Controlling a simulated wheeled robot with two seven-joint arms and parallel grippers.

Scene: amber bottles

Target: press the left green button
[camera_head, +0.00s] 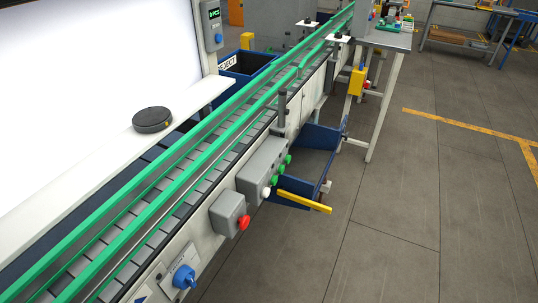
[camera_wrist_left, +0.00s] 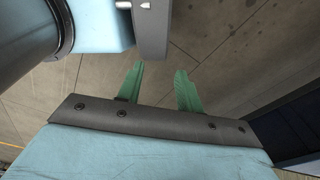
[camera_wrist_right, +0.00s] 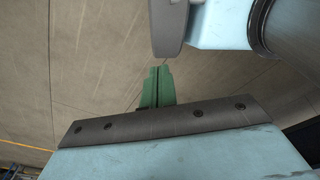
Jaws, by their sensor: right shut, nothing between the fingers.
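A grey control box (camera_head: 262,170) is fixed to the side of the conveyor in the head view. Its face has a white button (camera_head: 266,192) at the near end and small green buttons in a row beyond it. The left, nearest green button (camera_head: 274,181) sits just beyond the white one. Neither gripper shows in the head view. My left gripper (camera_wrist_left: 156,84) is open and empty, its green fingers apart over the floor. My right gripper (camera_wrist_right: 157,80) is shut, its green fingers together with nothing between them, also over floor. No button shows in either wrist view.
A box with a red mushroom button (camera_head: 243,222) and a panel with a blue knob (camera_head: 184,277) are nearer on the conveyor side. A yellow bar (camera_head: 304,202) on a blue frame juts out just beyond the green buttons. The floor (camera_head: 390,230) at right is clear.

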